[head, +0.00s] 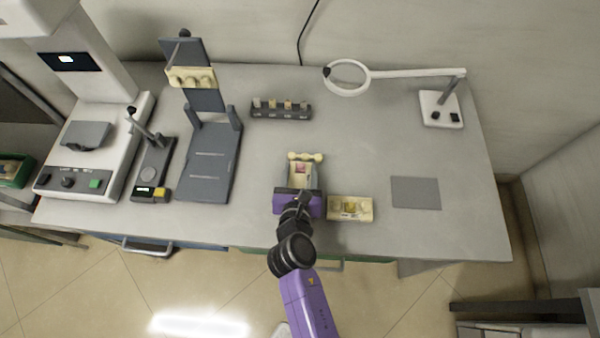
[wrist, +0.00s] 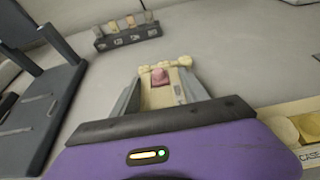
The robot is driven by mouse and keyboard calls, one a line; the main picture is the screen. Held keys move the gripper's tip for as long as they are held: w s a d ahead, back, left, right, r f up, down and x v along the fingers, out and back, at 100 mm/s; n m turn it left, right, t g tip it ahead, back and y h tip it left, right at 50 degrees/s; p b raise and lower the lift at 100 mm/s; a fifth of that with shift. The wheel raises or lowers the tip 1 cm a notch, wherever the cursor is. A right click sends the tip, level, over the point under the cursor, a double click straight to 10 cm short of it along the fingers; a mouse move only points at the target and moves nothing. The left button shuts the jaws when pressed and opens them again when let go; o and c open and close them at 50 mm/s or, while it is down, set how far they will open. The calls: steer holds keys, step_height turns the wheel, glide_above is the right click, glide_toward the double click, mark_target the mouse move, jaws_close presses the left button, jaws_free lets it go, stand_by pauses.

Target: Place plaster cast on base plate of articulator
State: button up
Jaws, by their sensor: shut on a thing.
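My gripper (head: 299,180) is shut on a cream plaster cast (head: 304,157), whose knobbly far end sticks out past the fingers. In the wrist view the cast (wrist: 158,94) lies between the two grey fingers of my gripper (wrist: 163,90), with a pink patch on its top. The cast is over the front middle of the table; I cannot tell whether it touches the surface. The articulator (head: 208,160) stands to the left, with a dark grey base plate (head: 206,172) that is bare. Its raised upright part carries another cream cast (head: 191,78).
A cream case tray (head: 350,208) is just right of my gripper. A rack of small blocks (head: 281,110) stands behind. A small lever device (head: 152,170) and a white machine (head: 90,140) are left of the articulator. A magnifier lamp (head: 440,107) and grey mat (head: 415,192) are right.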

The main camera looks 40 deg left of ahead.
steer(key=shift+f, duration=0.1)
steer(key=o, duration=1.1)
steer(key=shift+f, duration=0.1)
steer(key=o, duration=0.4)
steer(key=shift+o, duration=0.2)
